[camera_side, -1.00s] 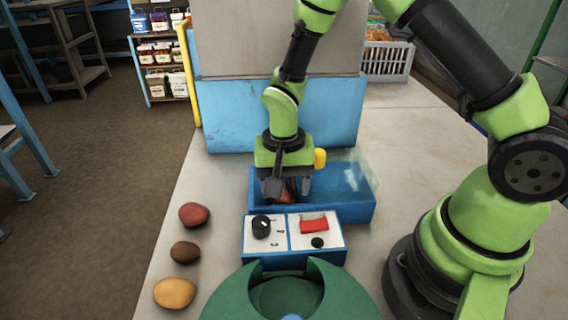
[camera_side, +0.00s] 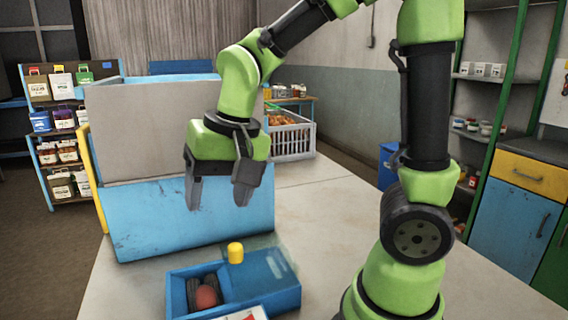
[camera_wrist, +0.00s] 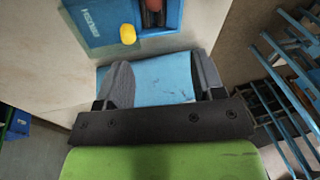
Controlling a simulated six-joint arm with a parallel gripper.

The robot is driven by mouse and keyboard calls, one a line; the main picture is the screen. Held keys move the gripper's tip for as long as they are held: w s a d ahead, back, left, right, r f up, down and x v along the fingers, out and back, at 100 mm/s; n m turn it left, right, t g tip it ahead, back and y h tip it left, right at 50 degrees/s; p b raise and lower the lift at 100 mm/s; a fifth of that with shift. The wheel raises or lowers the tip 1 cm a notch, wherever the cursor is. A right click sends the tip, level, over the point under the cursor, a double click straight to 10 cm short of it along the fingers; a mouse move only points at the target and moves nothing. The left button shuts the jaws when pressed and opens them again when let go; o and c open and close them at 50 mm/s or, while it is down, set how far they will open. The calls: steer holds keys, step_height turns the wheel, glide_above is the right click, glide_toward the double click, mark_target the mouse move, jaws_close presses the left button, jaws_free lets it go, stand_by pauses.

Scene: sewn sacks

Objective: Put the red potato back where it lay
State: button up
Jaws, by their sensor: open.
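A red potato (camera_side: 206,296) lies in the open left compartment of a blue box (camera_side: 285,297) in the side view, beside a dark ribbed inner wall or insert. A small reddish part of the potato (camera_wrist: 153,5) shows at the top edge of the wrist view, in the blue box (camera_wrist: 88,22). My gripper (camera_side: 217,206) is open and empty, raised well above the box and in front of the pale blue board. In the wrist view its two fingers (camera_wrist: 160,60) stand wide apart with nothing between them.
A yellow knob (camera_side: 235,252) sits at the box's back edge. A tall panel, grey above and light blue below (camera_side: 150,225), stands behind the box. A white crate (camera_side: 292,140) stands further back. The table (camera_side: 330,225) right of the box is clear.

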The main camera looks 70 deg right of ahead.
steer(key=s+r+n+t+y, duration=0.1)
steer(key=s+r+t, duration=0.3)
steer(key=s, duration=0.5)
steer(key=shift+s+r+n, duration=0.15)
steer(key=shift+r+n, duration=0.75)
steer(key=shift+s+d, duration=0.1)
steer(key=shift+s, duration=0.35)
steer(key=shift+c, duration=1.1)
